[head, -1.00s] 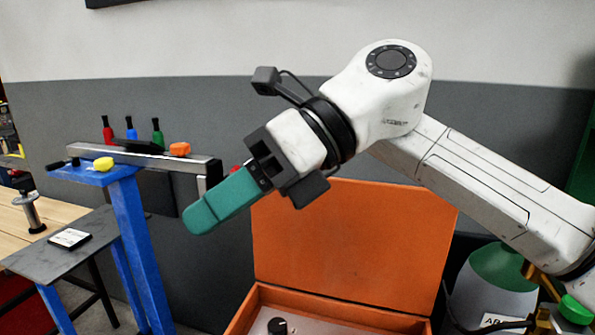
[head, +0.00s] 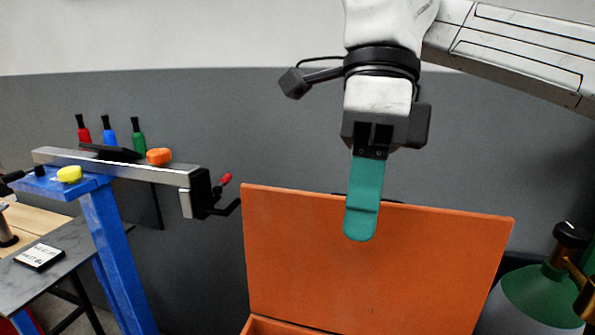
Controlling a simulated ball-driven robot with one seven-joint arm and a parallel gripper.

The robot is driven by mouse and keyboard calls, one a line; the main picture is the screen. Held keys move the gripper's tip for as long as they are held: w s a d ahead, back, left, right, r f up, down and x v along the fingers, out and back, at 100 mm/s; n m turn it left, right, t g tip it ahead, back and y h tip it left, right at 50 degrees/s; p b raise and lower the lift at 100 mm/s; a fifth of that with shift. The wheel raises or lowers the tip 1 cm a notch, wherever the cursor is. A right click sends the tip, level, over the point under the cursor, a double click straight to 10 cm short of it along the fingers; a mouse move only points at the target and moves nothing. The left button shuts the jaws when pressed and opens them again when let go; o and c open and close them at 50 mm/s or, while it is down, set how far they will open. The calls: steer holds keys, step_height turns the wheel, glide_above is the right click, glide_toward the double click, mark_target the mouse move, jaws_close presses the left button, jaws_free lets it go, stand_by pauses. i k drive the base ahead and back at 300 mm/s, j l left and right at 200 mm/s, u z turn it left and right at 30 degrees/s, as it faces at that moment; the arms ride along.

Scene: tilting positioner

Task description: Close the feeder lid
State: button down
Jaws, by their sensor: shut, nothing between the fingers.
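The orange feeder lid (head: 330,265) stands raised, roughly upright, hinged at the back of the orange feeder box (head: 268,326). Only a strip of the box's rim shows at the bottom edge of the head view; its inside is out of frame. My gripper (head: 361,232) points down with its green fingers together and empty. Its fingertips overlap the upper middle of the lid in the picture, in front of its top edge. I cannot tell whether they touch the lid.
A dark table (head: 70,255) is at far left. A green-topped gas cylinder (head: 540,295) stands right of the lid.

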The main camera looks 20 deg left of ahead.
mark_target(423, 270)
steer(key=i+j, duration=0.3)
steer(key=i, duration=0.2)
steer(key=i+j, duration=0.3)
steer(key=i, duration=0.15)
